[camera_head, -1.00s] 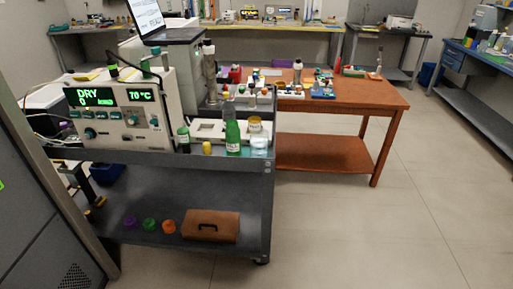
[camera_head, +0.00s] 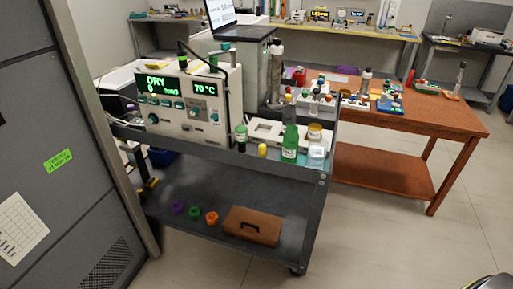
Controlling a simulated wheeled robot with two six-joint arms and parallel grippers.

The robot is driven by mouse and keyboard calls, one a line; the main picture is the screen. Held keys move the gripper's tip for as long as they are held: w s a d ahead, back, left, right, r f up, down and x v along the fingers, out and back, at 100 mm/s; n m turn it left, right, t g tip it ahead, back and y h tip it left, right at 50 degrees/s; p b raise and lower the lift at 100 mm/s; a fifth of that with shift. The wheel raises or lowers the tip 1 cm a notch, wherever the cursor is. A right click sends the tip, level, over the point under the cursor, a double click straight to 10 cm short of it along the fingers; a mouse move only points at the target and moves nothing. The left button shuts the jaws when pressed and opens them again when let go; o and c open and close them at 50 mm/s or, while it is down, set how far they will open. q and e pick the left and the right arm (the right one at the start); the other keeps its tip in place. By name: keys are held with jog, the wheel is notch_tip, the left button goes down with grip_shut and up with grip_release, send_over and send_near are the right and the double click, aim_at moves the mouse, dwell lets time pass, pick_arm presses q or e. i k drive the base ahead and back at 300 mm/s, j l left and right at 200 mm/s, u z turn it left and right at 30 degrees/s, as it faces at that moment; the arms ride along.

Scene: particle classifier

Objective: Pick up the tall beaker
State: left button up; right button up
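Neither of my grippers shows in the view, and nothing is seen touching the cylinder.
The machine (camera_head: 190,105) reads DRY and 70 °C. The cart's lower shelf (camera_head: 190,232) holds a brown case (camera_head: 253,225) and several coloured caps. A brown table (camera_head: 440,118) stands behind right; a grey cabinet (camera_head: 60,140) is close at left. The floor (camera_head: 390,235) at right is open.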

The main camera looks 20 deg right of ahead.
aim_at(316, 152)
jog(key=i+l+u, duration=0.1)
jog(key=l+u, duration=0.25)
jog(key=l, duration=0.25)
jog(key=l+u, duration=0.35)
jog(key=l, duration=0.3)
jog(key=l+u, duration=0.4)
jog(key=l, duration=0.2)
jog(key=k+l+u, duration=0.2)
jog(key=l+u, duration=0.15)
jog(key=l, duration=0.25)
